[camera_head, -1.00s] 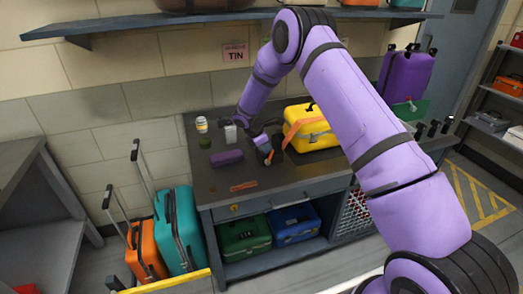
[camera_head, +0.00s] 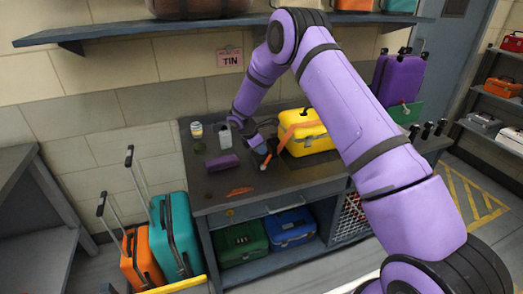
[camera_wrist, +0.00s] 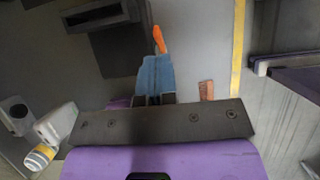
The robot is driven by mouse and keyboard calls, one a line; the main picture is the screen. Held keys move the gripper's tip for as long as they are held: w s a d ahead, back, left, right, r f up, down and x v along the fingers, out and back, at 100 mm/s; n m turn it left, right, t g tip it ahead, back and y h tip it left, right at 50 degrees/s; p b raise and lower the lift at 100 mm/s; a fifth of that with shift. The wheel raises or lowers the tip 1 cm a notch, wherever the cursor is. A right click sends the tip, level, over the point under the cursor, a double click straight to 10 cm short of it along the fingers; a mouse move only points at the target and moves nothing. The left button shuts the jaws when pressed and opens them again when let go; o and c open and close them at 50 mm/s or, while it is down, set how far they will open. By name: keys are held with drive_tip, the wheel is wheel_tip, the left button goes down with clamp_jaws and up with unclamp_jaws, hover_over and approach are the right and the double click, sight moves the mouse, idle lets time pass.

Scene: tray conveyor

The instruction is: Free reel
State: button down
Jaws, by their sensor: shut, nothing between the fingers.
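No reel can be made out with certainty. My gripper (camera_head: 258,146) is low over the workbench (camera_head: 212,200), left of a yellow case (camera_head: 316,140) with an orange strap (camera_head: 291,130). In the wrist view my gripper (camera_wrist: 153,99) is shut, with its fingers close together. A blue strip (camera_wrist: 155,75) with an orange tip (camera_wrist: 158,40) shows just beyond the fingers; whether it touches them I cannot tell. The orange piece also shows beside the gripper in the head view (camera_head: 266,160).
A jar (camera_head: 197,131), a pale bottle (camera_head: 224,136), a dark green item (camera_head: 199,147) and a purple box (camera_head: 222,163) stand left of my gripper. A flat orange-brown piece (camera_head: 240,191) lies near the front edge. Suitcases (camera_head: 172,235) stand on the floor at left.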

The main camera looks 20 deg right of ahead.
drive_tip(key=v, duration=1.3)
drive_tip(key=shift+r, duration=0.1)
drive_tip(key=s+d+r+m+t+y, duration=0.15)
drive_tip(key=s+r+m, duration=0.25)
drive_tip(key=s+r, duration=0.7)
drive_tip(key=s+d+r+m+y, duration=0.1)
drive_tip(key=s+d+r+m, duration=0.25)
drive_tip(key=s+r, duration=0.7)
drive_tip(key=s+r+m+t+y, duration=0.1)
drive_tip(key=s+m, duration=0.4)
drive_tip(key=s, duration=0.8)
drive_tip(key=s+d+r+m+t+y, duration=0.1)
drive_tip(key=s+r+m+t+y, duration=0.1)
drive_tip(key=s, duration=1.1)
wheel_tip(320, 180, up, 2)
drive_tip(key=m+t, duration=0.1)
drive_tip(key=m, duration=0.2)
drive_tip(key=shift+d+r, duration=0.2)
